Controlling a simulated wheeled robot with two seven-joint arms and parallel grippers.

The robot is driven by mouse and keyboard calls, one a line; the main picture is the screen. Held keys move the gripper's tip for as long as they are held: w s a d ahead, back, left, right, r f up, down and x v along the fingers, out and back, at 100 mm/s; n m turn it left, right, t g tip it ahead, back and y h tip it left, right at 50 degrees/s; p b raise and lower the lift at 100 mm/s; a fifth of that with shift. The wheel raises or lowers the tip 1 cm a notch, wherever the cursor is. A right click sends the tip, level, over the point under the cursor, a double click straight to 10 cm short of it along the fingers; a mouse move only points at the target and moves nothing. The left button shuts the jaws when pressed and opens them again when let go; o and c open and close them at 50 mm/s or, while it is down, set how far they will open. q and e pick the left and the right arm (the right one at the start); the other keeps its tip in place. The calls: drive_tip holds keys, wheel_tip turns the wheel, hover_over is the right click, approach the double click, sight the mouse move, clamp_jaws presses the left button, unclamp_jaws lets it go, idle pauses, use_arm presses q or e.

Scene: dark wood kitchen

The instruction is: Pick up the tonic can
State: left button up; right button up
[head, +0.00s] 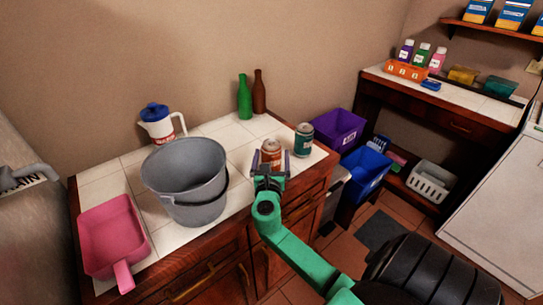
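Two cans stand at the right end of the white tiled counter (232,143): a brown-orange can (271,149) and a dark teal can (303,138) to its right. Their labels are too small to read, so I cannot tell which is the tonic can. My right gripper (271,162), on a green arm from the lower right, is at the brown-orange can. Its two fingers are spread, one toward each side of that can's lower part, which is partly hidden. The teal can is clear of the fingers. My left gripper is not in view.
A grey bucket (185,180), a pink dustpan (112,235) and a white-blue jug (160,122) occupy the counter's left. Green (244,99) and brown (259,94) bottles stand behind. Purple (339,128) and blue (366,168) bins are to the right, beyond the counter edge.

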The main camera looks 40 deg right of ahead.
drive_tip(key=shift+x, duration=1.2)
drive_tip(key=shift+w+d, duration=0.1)
drive_tip(key=c, duration=1.4)
drive_tip(key=shift+r, duration=0.1)
